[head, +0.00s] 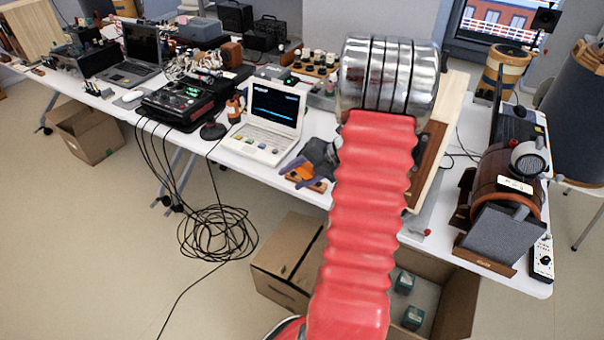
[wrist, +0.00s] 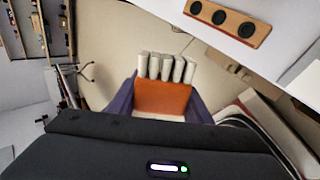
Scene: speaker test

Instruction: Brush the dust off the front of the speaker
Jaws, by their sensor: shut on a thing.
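My gripper (head: 304,178) is left of my red arm in the head view, at the front edge of the table. In the wrist view my gripper (wrist: 163,112) has its purple fingers shut on the orange block of a brush (wrist: 163,97). Its pale bristles point away from me, and open floor shows beyond them. A pale wooden cabinet with a darker brown side (head: 428,160), possibly the speaker, stands right of my arm. I cannot see dust, and no contact between brush and cabinet shows.
A white laptop-like device (head: 270,125) stands left of my gripper on the white table (head: 220,141). A brown barrel-shaped thing (head: 497,185) is on the right.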

